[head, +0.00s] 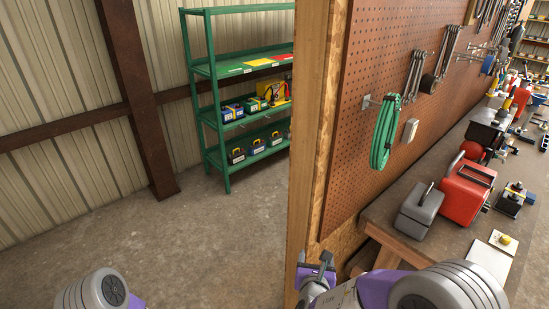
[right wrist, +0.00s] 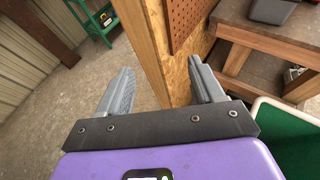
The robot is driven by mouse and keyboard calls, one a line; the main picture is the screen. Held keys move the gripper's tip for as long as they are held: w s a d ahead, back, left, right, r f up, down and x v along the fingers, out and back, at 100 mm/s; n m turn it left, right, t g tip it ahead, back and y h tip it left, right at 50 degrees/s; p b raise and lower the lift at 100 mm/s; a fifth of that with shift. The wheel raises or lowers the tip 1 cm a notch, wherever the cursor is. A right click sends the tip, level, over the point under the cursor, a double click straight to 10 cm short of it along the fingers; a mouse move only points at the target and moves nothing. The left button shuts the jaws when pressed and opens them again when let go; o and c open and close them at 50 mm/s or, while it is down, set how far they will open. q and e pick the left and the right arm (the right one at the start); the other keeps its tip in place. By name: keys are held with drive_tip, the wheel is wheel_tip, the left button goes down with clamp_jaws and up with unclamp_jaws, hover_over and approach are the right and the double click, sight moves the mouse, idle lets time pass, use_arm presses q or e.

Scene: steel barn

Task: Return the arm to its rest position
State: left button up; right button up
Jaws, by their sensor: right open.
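My right gripper (head: 316,262) shows in the head view low in the middle, by the foot of the wooden post. In the right wrist view its two grey fingers (right wrist: 160,76) stand wide apart with nothing between them. The purple right arm comes in from the lower right. Of my left arm, only a grey and purple rounded link shows at the lower left of the head view; its gripper is out of frame.
A wooden post (head: 313,130) edges the brown pegboard (head: 365,135), where a green coil (head: 384,135) hangs. The workbench (head: 405,240) bears a red toolbox (head: 467,187). A green shelf unit (head: 217,110) stands behind. Open concrete floor (head: 200,240) lies left of the post.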

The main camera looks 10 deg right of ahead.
drive_tip(key=s+d+f+m+g+y+b, duration=0.1)
drive_tip(key=s+f+m+g, duration=0.6)
drive_tip(key=f, duration=0.4)
drive_tip(key=s+f+m+g+y+b, duration=0.1)
drive_tip(key=s+f+m+g, duration=0.45)
drive_tip(key=s+f, duration=0.45)
drive_tip(key=s+a+f+m+g+y+b, duration=0.25)
drive_tip(key=s+a+f+m+y, duration=0.25)
drive_tip(key=a+f+m, duration=0.45)
drive_tip(key=shift+w+d+f+m+t+y, duration=0.2)
drive_tip(key=shift+w+f+m+t, duration=0.4)
drive_tip(key=shift+m, duration=1.65)
drive_tip(key=shift+w+d+f+m+t+y, duration=0.1)
drive_tip(key=shift+w+f+m+t+y, duration=0.2)
drive_tip(key=shift+f+m, duration=1.25)
drive_tip(key=shift+w+d+f+m+t+y, duration=0.1)
drive_tip(key=shift+w+m+t, duration=0.35)
drive_tip(key=shift+m, duration=2.45)
drive_tip(key=shift+c, duration=0.3)
